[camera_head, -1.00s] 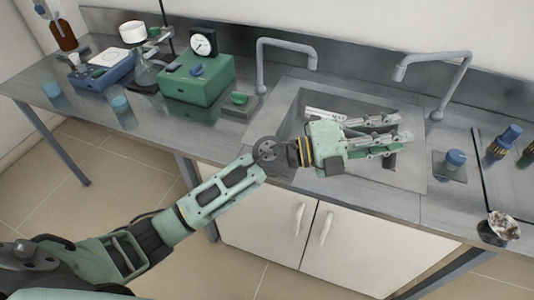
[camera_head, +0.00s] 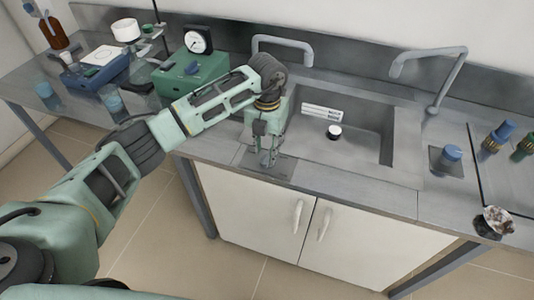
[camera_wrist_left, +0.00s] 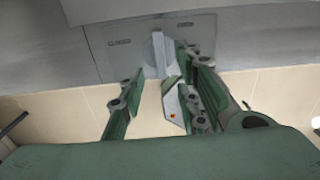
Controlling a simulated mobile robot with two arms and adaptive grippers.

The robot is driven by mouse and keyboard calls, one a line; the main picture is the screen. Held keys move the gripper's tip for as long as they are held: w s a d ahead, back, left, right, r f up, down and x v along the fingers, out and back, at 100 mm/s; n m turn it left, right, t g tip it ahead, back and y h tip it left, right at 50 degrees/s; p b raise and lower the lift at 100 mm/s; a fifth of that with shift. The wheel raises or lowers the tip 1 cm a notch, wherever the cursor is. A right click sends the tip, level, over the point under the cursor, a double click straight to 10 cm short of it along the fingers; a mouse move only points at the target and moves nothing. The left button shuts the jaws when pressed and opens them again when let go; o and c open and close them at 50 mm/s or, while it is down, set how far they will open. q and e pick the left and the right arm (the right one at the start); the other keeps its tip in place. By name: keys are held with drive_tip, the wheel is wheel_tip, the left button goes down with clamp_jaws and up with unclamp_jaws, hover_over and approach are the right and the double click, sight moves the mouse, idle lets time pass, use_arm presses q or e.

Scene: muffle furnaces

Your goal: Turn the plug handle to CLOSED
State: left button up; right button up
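A flat grey plate (camera_head: 284,172) lies on the counter at the sink's front left corner. In the left wrist view the plate (camera_wrist_left: 123,62) bears two small labels, too small to read, with an upright grey handle (camera_wrist_left: 158,48) between them. My left gripper (camera_head: 268,160) points down over this plate and hides the handle in the head view. In the left wrist view its fingers (camera_wrist_left: 155,90) are apart, one on each side of the handle's line; the right one is close to the handle, and contact cannot be told. A round black and white plug (camera_head: 334,132) shows in the sink. My right gripper is out of view.
The sink (camera_head: 360,150) has two grey taps (camera_head: 284,42) behind it. A green box with a dial gauge (camera_head: 198,40) stands to the left. A blue-topped knob (camera_head: 451,153) and a small dark cup (camera_head: 494,222) are at the right.

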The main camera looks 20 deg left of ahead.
sight(267, 159)
use_arm(q)
drive_tip(key=shift+f+p, duration=0.3)
drive_tip(key=shift+f, duration=1.75)
clamp_jaws()
